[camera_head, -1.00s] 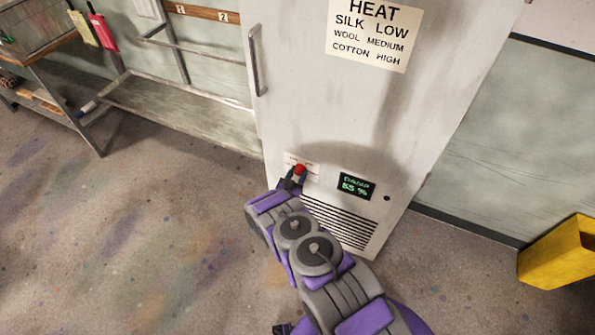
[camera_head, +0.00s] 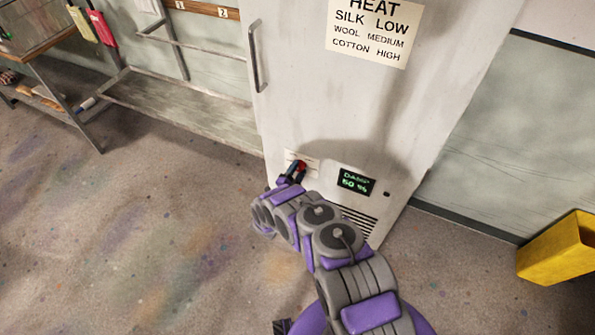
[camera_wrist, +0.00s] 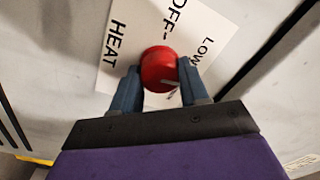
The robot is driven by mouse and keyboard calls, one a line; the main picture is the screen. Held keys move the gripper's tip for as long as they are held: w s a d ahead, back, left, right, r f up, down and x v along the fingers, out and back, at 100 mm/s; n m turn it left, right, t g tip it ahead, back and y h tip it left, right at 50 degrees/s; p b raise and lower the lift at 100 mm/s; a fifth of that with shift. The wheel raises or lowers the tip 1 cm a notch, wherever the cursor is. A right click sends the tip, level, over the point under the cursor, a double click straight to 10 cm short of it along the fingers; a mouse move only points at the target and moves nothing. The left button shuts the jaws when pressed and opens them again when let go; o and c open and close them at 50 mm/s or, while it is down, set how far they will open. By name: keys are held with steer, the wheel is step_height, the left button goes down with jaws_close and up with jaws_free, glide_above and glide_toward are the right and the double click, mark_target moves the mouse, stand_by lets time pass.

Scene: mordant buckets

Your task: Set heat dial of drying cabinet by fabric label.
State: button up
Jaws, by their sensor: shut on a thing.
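The drying cabinet (camera_head: 335,110) is tall and pale grey, with a handle at its left edge. A card on its door (camera_head: 369,32) reads heat: silk low, wool medium, cotton high. My gripper (camera_head: 299,169) is at the lower left of the cabinet front. In the wrist view my gripper (camera_wrist: 160,85) is shut on the red heat dial (camera_wrist: 158,66), one blue finger on each side. The dial plate (camera_wrist: 112,40) shows HEAT, OFF and LOW; the rest is hidden. A light pointer mark on the dial faces lower right in that view. The fabric label is not identifiable.
A dark display (camera_head: 356,182) right of the dial reads "DAMP 50 %" in green. A vent (camera_head: 358,222) lies below, partly behind my arm. A yellow bin (camera_head: 560,250) stands at right. A bench (camera_head: 175,110) and shelf with pink and yellow tags (camera_head: 101,27) are at left.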

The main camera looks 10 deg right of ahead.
steer(key=m, duration=0.3)
steer(key=shift+f+m, duration=0.15)
steer(key=shift+m, duration=0.25)
steer(key=m+b, duration=0.1)
steer(key=m, duration=0.3)
steer(key=shift+a+f+m, duration=0.1)
steer(key=shift+m, duration=0.3)
steer(key=shift+s, duration=0.1)
steer(key=o, duration=0.9)
steer(key=shift+c, duration=0.2)
steer(key=shift+o, duration=0.9)
steer(key=v, duration=1.7)
steer(key=shift+a, duration=0.35)
